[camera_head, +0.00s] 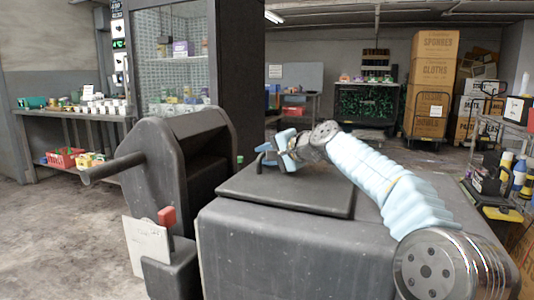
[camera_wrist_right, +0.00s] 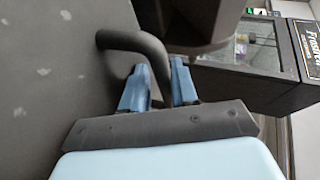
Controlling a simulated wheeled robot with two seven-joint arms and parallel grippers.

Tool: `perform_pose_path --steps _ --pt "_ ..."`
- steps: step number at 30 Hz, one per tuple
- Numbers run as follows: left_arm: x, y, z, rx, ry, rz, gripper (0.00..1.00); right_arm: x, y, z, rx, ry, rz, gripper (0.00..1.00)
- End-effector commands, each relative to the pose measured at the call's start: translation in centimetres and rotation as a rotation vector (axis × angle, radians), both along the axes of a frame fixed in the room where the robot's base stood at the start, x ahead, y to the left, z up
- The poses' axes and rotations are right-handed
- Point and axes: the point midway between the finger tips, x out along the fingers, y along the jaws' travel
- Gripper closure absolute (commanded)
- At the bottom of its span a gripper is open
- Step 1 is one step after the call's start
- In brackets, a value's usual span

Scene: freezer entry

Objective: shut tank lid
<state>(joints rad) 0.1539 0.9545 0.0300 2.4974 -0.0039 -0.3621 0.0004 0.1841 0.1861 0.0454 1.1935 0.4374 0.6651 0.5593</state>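The tank (camera_head: 290,240) is a large dark grey box in the front middle of the head view. Its flat dark lid (camera_head: 300,198) lies level on top, and I see no clear gap along the near edge. My right gripper (camera_head: 275,152) is over the far left part of the lid. In the right wrist view, a curved dark bar handle (camera_wrist_right: 135,40) runs between the two blue fingers of the right gripper (camera_wrist_right: 160,75). The fingers stand apart around it; firm contact is not clear. My left gripper is not in view.
A dark machine with a thick bar handle (camera_head: 112,168) stands left of the tank, with a red-knobbed lever (camera_head: 167,217) in front. A dark pillar (camera_head: 240,75) rises behind. Shelves with bottles (camera_head: 505,165) are at the right. Stacked boxes (camera_head: 432,80) stand at the back.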

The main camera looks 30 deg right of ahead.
Motion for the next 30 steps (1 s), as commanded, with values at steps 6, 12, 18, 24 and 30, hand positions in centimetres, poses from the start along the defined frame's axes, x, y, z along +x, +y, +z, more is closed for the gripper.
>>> perform_pose_path --steps 6,12,18,24,30 --pt "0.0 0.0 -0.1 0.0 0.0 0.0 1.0 -0.4 -0.2 0.1 -0.001 0.001 -0.001 0.75" --pt "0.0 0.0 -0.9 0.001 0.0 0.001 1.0 -3.5 -1.2 1.2 0.0 -0.004 -0.004 0.75" --pt "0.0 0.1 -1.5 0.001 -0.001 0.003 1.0 -8.1 -2.5 2.8 -0.001 -0.003 -0.004 0.75" --pt "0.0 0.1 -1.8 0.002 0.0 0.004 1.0 -11.4 -3.3 4.0 0.001 -0.001 -0.001 0.75" --pt "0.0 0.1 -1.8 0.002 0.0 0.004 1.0 -12.5 -3.7 4.4 0.001 0.0 0.0 0.75"
